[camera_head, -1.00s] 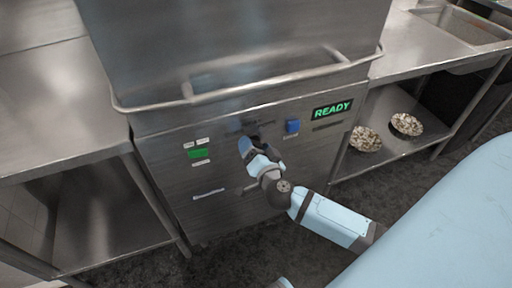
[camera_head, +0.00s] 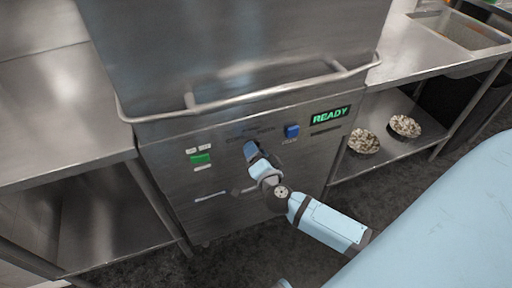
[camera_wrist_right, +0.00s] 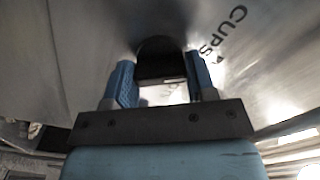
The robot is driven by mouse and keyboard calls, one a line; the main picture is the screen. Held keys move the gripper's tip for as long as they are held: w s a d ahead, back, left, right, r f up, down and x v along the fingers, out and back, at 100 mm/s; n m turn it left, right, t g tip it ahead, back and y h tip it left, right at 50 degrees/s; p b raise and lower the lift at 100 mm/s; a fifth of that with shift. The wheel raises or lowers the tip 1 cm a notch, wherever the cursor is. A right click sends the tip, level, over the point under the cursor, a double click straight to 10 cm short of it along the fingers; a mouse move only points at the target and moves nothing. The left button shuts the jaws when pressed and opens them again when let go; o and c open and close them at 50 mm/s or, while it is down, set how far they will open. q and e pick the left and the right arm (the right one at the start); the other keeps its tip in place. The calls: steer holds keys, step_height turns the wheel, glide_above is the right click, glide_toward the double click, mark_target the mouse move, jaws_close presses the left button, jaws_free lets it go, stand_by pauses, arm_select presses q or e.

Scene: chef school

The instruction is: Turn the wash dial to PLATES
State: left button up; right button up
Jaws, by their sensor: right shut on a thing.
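The wash dial is a dark knob on the steel front of the dishwasher (camera_head: 225,222). In the right wrist view the black dial (camera_wrist_right: 160,52) sits between the two blue fingers of my right gripper (camera_wrist_right: 161,76), which is shut on it. In the head view my right gripper (camera_head: 251,151) is at the panel and hides the dial. The word CUPS (camera_wrist_right: 230,30) shows beside the dial in the wrist view. Labels above the dial in the head view are blurred, and I cannot read PLATES or tell the dial's pointed setting. My left gripper is out of view.
A green button (camera_head: 201,158) is left of the dial and a blue button (camera_head: 291,131) right of it. A lit READY display (camera_head: 330,115) is further right. A handle bar (camera_head: 250,98) runs above.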

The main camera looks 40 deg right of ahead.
steer(key=m+p, duration=0.1)
steer(key=m, duration=0.1)
steer(key=shift+r+m+p, duration=0.15)
steer(key=shift+m+p, duration=0.25)
steer(key=m+p, duration=0.1)
steer(key=m, duration=0.2)
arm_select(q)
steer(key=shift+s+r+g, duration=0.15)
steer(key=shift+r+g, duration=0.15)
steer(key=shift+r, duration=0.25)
arm_select(e)
steer(key=shift+m, duration=0.6)
steer(key=o, duration=0.9)
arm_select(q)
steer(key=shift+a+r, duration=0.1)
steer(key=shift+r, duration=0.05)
arm_select(e)
steer(key=shift+o, duration=0.2)
